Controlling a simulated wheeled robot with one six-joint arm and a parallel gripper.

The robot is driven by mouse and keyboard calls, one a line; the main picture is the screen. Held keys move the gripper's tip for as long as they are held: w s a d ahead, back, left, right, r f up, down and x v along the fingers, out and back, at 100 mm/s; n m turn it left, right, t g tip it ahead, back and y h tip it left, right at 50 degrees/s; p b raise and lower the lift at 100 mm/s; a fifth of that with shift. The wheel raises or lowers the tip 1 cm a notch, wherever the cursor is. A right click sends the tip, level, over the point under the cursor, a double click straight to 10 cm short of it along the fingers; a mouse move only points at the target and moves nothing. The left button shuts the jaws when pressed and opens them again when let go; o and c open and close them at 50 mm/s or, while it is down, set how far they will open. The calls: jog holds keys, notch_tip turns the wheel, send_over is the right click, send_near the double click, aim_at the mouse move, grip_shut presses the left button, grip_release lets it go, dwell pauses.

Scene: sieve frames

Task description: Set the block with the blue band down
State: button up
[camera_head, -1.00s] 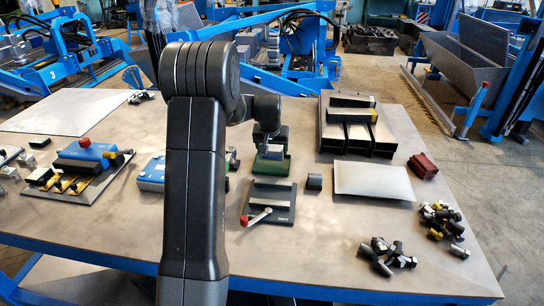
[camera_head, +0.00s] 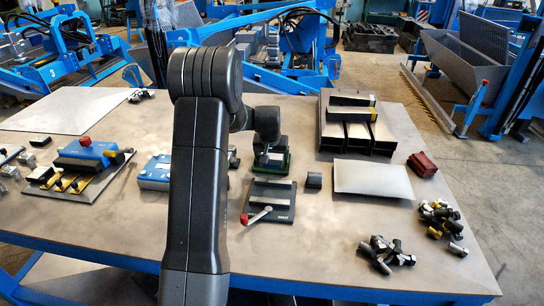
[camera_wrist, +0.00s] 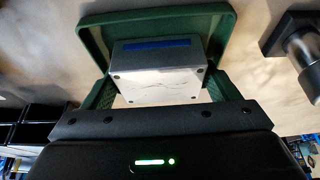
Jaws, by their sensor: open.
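The block with the blue band (camera_wrist: 158,75) shows in the wrist view between my fingers, inside the outline of the green tray (camera_wrist: 84,42). It has a pale face with dark dots at its corners and a blue stripe on its grey side. My gripper (camera_wrist: 165,92) is open, with one finger on each side of the block. In the head view my gripper (camera_head: 270,148) is low over the green tray (camera_head: 271,168), behind a dark plate with a red-tipped lever. The block's underside is hidden, so its contact with the tray floor cannot be seen.
The dark plate with the lever (camera_head: 270,213) lies in front of the tray, with a small dark block (camera_head: 314,180) beside it. Stacked metal tubes (camera_head: 345,135) and a pale plate (camera_head: 372,180) are to the right. Bolts (camera_head: 387,254) lie at front right.

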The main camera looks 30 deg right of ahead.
jog(key=shift+r, duration=0.1)
jog(key=b+v, duration=0.1)
jog(key=v, duration=1.1)
jog(key=shift+b, duration=0.3)
jog(key=shift+w+r, duration=0.1)
